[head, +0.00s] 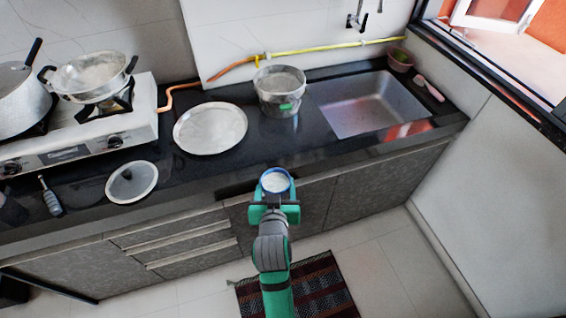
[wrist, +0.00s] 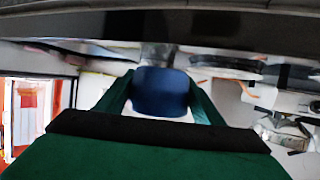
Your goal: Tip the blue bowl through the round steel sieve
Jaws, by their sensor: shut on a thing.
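The blue bowl (head: 265,190) is held upright in front of the counter and has white contents. In the wrist view the blue bowl (wrist: 160,92) sits between the two green fingers. My gripper (head: 275,198) is shut on it. A round steel vessel (head: 281,98) with a greyish, mesh-like top and a green patch stands on the counter, beyond my gripper. The round steel sieve seems to be its top (head: 280,78), but I cannot tell the sieve from the pot below. The bowl is apart from it, nearer to me.
A steel plate (head: 210,128) lies left of the vessel, and a sink (head: 370,105) is to its right. A lid (head: 131,182) lies near the counter's front edge. A stove (head: 80,130) with pots is at left. A yellow-orange hose (head: 310,50) runs behind.

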